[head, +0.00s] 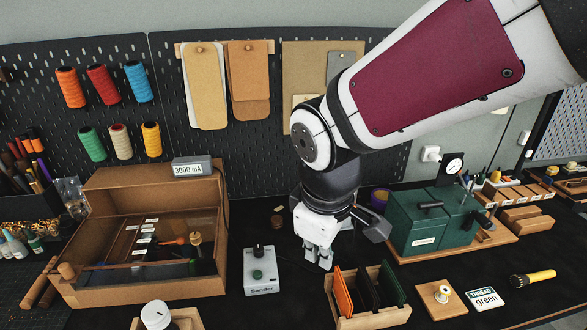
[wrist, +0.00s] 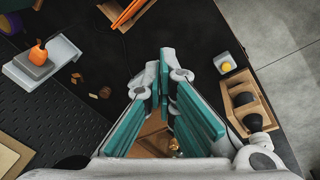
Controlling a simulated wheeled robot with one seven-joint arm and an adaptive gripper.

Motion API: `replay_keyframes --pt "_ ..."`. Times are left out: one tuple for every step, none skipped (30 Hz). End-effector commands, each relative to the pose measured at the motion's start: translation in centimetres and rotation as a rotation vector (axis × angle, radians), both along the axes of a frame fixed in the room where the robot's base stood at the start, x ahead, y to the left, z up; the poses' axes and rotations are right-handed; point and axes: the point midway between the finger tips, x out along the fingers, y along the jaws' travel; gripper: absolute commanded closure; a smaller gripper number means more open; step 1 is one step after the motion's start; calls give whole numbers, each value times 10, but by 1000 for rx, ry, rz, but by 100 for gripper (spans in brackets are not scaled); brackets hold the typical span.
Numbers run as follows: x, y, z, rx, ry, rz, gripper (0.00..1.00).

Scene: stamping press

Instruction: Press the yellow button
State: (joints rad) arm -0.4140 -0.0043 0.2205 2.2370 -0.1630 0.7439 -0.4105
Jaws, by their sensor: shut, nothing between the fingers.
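A small pale box with a round yellow button (wrist: 226,69) shows in the wrist view, right of my fingertips and apart from them. I cannot tell for sure where this yellow button is in the head view. My gripper (head: 321,258) points down over the dark bench in the head view. In the wrist view its teal-padded fingers (wrist: 163,80) are shut and empty.
A wooden holder (head: 375,319) with coloured sheets stands close in front of my gripper. A green press (head: 413,222) is to the right, and a wooden case (head: 150,290) to the left. A wooden square with a metal knob (head: 441,303) lies at the front right. Pegboard lines the back.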

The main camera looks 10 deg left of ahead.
Motion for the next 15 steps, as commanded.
replay_keyframes --pt "-4 25 -19 -20 34 99 100" --pt "-7 38 -29 -31 47 160 100" --pt "-11 56 -42 -42 66 236 100" --pt "-15 68 -51 -49 79 290 100" --pt "-20 80 -61 -56 93 343 100" --pt "-26 95 -73 -64 110 410 100" --pt "-31 105 -82 -68 121 454 100" --pt "-37 114 -90 -72 133 498 100" --pt "-43 125 -100 -76 146 547 100" --pt "-48 132 -106 -78 155 581 100" --pt "-52 138 -112 -80 163 610 100" --pt "-58 145 -119 -82 171 646 100" --pt "-61 149 -123 -82 176 666 100" --pt "-64 152 -126 -83 180 682 100" --pt "-66 156 -130 -84 185 699 100"
